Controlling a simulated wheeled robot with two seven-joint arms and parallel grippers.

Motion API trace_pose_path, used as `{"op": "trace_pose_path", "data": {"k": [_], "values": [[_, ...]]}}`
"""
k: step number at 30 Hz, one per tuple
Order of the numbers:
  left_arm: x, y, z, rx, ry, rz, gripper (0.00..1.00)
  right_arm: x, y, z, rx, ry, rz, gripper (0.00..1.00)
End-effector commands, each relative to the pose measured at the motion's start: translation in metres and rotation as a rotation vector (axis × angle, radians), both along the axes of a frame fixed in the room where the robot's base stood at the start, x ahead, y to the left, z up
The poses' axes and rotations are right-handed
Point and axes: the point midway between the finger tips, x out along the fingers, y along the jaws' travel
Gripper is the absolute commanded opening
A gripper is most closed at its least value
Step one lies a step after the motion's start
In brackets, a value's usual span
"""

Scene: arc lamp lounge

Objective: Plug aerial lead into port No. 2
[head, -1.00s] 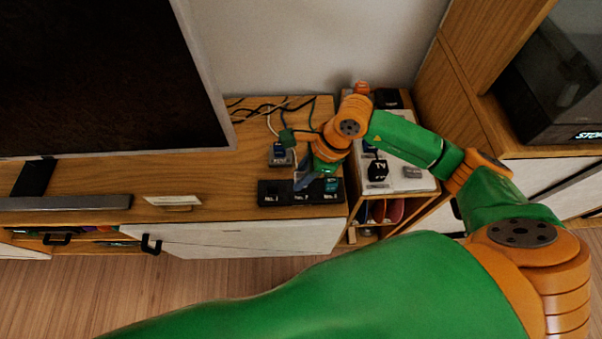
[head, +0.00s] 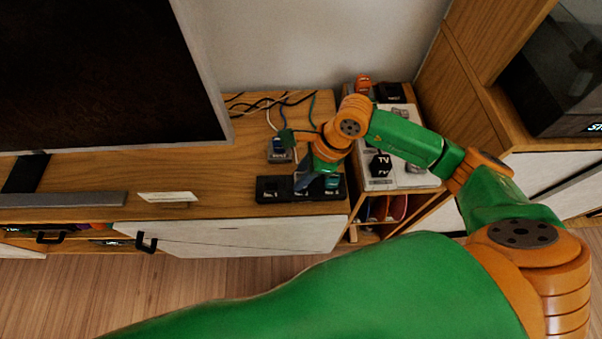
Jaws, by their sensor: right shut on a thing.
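The black port strip (head: 282,197), with ports labelled along its front, lies near the front edge of the wooden cabinet top. A teal plug (head: 332,182) stands at its right-hand port, No. 3. My right gripper (head: 303,184) points down at the middle port, No. 2. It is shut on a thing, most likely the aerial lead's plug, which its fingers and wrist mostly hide. I cannot tell whether that plug touches or enters the port. A dark green lead piece (head: 287,138) shows just left of my wrist. My left gripper is out of view.
A blue plug (head: 279,146) sits in a small block behind the strip. Loose cables (head: 262,103) lie at the back. A white board (head: 411,178) with a black TV plug (head: 380,164) is to the right. A television (head: 100,75) and a small card (head: 168,197) are left.

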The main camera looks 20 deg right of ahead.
Motion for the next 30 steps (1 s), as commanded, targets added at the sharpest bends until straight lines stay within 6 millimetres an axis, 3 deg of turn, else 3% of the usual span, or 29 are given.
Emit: {"op": "trace_pose_path", "data": {"k": [8, 9, 12, 22, 30], "values": [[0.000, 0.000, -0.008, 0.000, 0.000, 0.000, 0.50, 0.000, 0.000, -0.008, 0.000, 0.000, 0.000, 0.00], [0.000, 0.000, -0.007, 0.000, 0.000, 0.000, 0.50, 0.000, 0.000, -0.007, 0.000, 0.000, 0.000, 0.35], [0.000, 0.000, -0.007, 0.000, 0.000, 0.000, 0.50, 0.000, 0.000, -0.006, 0.000, 0.000, 0.000, 0.61], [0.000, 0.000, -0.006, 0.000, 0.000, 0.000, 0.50, 0.000, -0.002, -0.002, -0.001, -0.002, -0.001, 0.61], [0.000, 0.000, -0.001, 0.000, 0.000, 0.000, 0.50, -0.005, -0.022, 0.048, -0.001, -0.003, 0.000, 0.61]]}}
